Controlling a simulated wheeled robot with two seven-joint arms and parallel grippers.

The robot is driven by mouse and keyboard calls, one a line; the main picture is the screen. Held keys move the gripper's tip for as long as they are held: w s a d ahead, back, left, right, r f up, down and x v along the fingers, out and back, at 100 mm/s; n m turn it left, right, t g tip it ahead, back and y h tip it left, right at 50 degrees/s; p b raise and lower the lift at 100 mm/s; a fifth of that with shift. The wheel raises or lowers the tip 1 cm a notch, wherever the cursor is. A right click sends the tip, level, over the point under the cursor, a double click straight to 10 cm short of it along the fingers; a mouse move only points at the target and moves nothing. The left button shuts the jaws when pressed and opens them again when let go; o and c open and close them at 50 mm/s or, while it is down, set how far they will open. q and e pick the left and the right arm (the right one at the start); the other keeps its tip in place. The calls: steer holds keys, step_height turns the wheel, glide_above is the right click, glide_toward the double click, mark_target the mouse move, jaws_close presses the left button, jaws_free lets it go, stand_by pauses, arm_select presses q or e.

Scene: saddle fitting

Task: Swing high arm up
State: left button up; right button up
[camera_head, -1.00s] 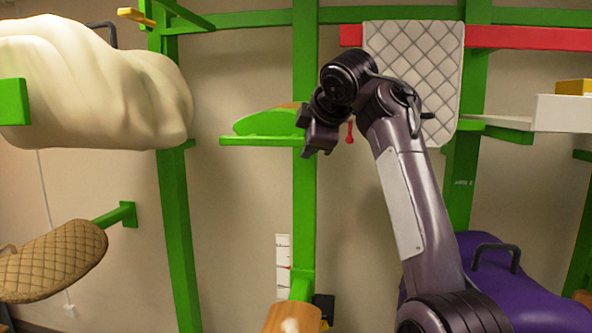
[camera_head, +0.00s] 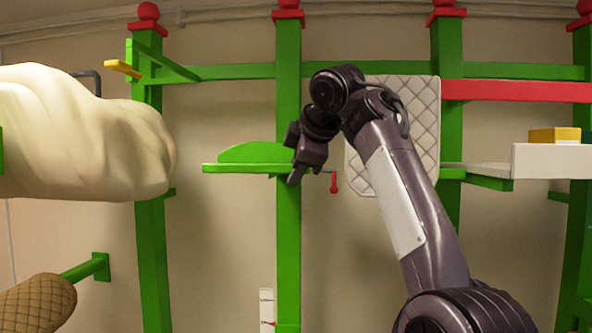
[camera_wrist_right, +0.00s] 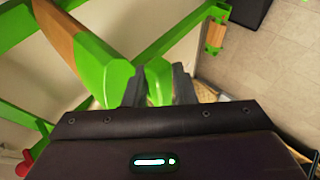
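The green arm with a rounded green side panel (camera_head: 252,153) stands out at the middle post in the head view. It looks level. In the right wrist view the arm shows a wooden top (camera_wrist_right: 60,32) and a green end (camera_wrist_right: 103,72). My right gripper (camera_head: 297,172) is beside the arm at the post. In the wrist view its two fingers (camera_wrist_right: 158,88) are apart, with a green part showing between them; I cannot tell whether they touch it. A red-handled pin (camera_head: 334,183) hangs just right of the gripper. My left gripper is not in view.
A cream-covered form (camera_head: 85,135) fills the left. A brown quilted pad (camera_head: 38,305) is below it. A white shelf (camera_head: 550,161) juts out at right.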

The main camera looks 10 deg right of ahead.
steer(key=shift+o, duration=1.4)
steer(key=shift+w, duration=0.1)
steer(key=shift+s+d+r+b, duration=0.15)
steer(key=shift+s+r+b, duration=0.15)
steer(key=shift+s+b, duration=0.1)
steer(key=b+v, duration=0.1)
steer(key=v, duration=0.5)
steer(key=shift+s+r+b, duration=0.25)
steer(key=shift+r+b, duration=0.05)
steer(key=shift+b, duration=0.1)
steer(key=shift+w+d, duration=0.1)
steer(key=shift+f, duration=0.1)
